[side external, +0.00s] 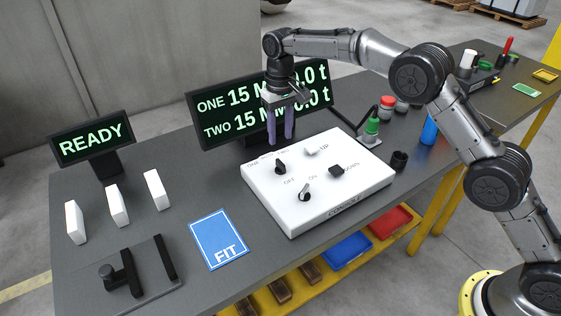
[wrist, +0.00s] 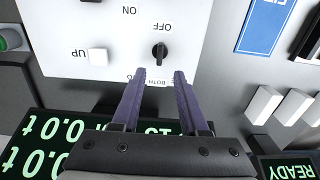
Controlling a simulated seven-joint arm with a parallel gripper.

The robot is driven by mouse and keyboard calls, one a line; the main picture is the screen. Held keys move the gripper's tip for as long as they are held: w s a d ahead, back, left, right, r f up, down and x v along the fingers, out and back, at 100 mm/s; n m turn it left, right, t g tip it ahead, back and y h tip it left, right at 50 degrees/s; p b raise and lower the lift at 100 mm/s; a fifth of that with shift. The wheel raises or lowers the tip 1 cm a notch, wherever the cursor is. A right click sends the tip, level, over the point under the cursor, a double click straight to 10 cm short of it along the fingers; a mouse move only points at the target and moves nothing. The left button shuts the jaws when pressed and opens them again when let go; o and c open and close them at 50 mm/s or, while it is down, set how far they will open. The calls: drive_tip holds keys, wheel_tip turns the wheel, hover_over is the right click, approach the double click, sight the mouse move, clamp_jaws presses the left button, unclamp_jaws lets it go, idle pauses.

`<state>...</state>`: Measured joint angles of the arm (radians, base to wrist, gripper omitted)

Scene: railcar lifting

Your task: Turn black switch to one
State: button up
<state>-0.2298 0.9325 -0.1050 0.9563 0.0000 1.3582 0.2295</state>
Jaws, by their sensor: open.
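The black switch (side external: 280,167) is a small rotary knob on the white console (side external: 340,203), near its back left corner. In the wrist view the black switch (wrist: 159,51) lies just ahead of my fingertips, close to the words OFF and BOTH. The other labels around it are hidden or too small, so its setting is unclear. My gripper (side external: 280,141) points down above the console's back edge, apart from the switch. In the wrist view my gripper (wrist: 160,75) is open and empty, its two purple fingers spread.
A grey-and-black knob (side external: 304,192), a white UP button (side external: 310,151) and a black DOWN button (side external: 336,170) share the console. The display (side external: 226,114) stands behind my gripper. The READY sign (side external: 91,138), white blocks (side external: 118,206) and a blue FIT card (side external: 218,238) are left.

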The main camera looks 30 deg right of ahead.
sight(280, 161)
wheel_tip(280, 161, down, 10)
drive_tip(key=shift+f, duration=0.1)
idle(0.4)
clamp_jaws()
